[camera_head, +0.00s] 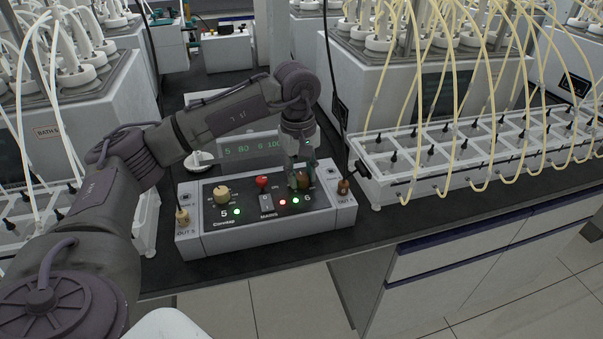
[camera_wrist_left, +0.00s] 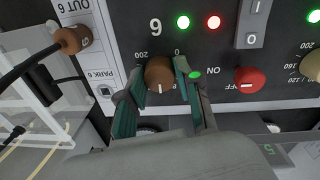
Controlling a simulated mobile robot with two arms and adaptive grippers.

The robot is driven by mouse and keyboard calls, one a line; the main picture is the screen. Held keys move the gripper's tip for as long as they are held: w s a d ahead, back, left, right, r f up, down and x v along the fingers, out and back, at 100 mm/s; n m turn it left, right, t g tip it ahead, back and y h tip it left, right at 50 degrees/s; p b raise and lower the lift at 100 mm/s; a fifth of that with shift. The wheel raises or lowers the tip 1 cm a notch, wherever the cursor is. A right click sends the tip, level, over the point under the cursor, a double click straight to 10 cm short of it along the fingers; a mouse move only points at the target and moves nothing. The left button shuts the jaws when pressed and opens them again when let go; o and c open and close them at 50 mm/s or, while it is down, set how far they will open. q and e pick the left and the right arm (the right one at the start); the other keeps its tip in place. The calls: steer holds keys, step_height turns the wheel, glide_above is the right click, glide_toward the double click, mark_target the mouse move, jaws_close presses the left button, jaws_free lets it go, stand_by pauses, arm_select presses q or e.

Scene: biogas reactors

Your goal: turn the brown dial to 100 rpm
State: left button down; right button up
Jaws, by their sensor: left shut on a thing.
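The brown dial (camera_wrist_left: 159,73) sits on the grey control box (camera_head: 270,240) beside the number 6. In the wrist view its white mark points toward the bottom of the picture, between my left gripper's (camera_wrist_left: 155,88) green-lined fingers, and the scale shows 200 and 0. In the head view my left gripper (camera_head: 299,175) comes down over the dial (camera_head: 303,180) and partly hides it. The gripper is shut on the dial. The display (camera_head: 252,147) behind the box appears to read 5 80 6 100. My right gripper is not in view.
A beige dial (camera_head: 221,194), a red knob (camera_head: 262,182) and a rocker switch (camera_head: 266,203) share the panel, with lit green and red lamps. A brown plug (camera_head: 343,187) sits at the right end. White racks with yellow tubes (camera_head: 450,155) stand right.

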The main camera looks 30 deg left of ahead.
mark_target(299, 177)
arm_select(q)
steer(key=shift+r, duration=0.15)
steer(key=c, duration=0.8)
jaws_free()
steer(key=r, duration=1.2)
steer(key=shift+s+a, duration=0.2)
steer(key=shift+s, duration=0.05)
steer(key=shift+f, duration=0.1)
